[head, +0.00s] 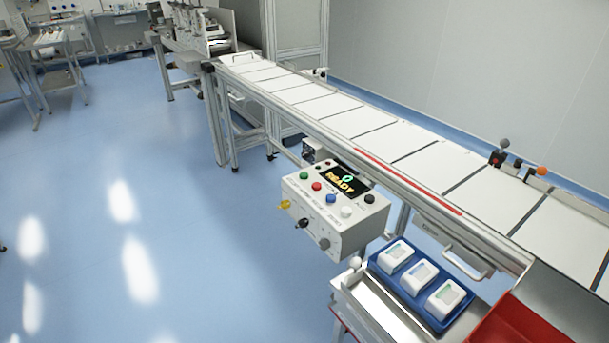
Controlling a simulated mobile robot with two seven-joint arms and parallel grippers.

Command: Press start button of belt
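The belt (408,148) is a long conveyor with white segments that runs from the upper left to the lower right. A white control box (330,222) is mounted on its near side. The box has a dark display (343,181) that reads "READY". On its top face are a green button (304,176), a red button (317,186), a blue button (331,198), a white button (346,211) and a black knob or button (370,198). The button labels are too small to read. Neither gripper is in view.
Yellow and dark knobs (304,224) stick out from the box's front. A blue tray (408,284) with white devices stands on a metal side table (372,310). A red bin (512,325) is at the lower right. The blue floor (170,200) to the left is clear.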

